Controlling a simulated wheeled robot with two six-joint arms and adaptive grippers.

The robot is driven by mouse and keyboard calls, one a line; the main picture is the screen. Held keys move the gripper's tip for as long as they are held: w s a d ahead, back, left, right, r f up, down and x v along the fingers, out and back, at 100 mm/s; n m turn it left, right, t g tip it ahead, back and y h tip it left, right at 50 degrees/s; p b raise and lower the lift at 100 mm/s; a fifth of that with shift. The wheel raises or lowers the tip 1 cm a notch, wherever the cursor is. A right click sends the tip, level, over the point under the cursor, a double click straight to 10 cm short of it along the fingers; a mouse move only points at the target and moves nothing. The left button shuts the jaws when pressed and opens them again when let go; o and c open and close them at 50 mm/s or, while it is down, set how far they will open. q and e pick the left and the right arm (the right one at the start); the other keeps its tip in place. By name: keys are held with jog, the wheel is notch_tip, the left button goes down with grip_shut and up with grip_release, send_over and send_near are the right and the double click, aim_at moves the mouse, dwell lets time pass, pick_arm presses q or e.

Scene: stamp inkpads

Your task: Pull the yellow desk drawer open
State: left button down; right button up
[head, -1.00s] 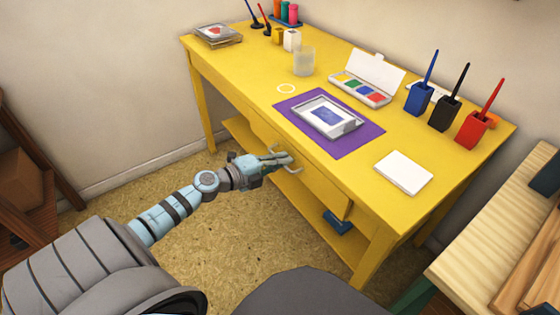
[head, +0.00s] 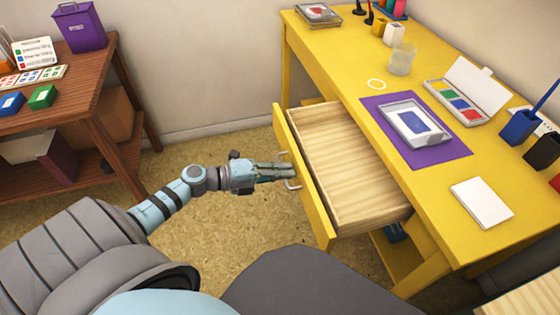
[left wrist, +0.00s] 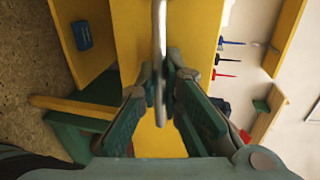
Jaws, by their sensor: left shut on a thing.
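The yellow desk drawer (head: 312,196) stands well out from the yellow desk (head: 372,92) in the head view. Its pale wooden inside (head: 345,165) shows and looks empty. A metal handle (head: 293,184) sits on the drawer front. My left gripper (head: 288,173) is at the drawer front, shut on the handle. In the left wrist view the handle (left wrist: 160,60) runs between the two fingers, with the yellow drawer front (left wrist: 135,40) behind it. My right gripper is not in view.
On the desk are a purple mat (head: 452,148) with a grey-white tray, a white pad (head: 481,202), a paint box (head: 457,102) and a cup (head: 402,59). A brown shelf unit (head: 85,115) stands at the left. The floor between is clear.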

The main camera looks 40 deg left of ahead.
pick_arm(q)
jog(key=shift+s+a, duration=0.2)
jog(key=shift+s, duration=0.15)
jog(key=c, duration=2.1)
grip_release()
jog(key=shift+o, duration=0.4)
jog(key=v, duration=1.2)
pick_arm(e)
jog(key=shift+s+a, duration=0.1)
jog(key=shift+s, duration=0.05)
pick_arm(q)
jog(key=shift+w, duration=0.1)
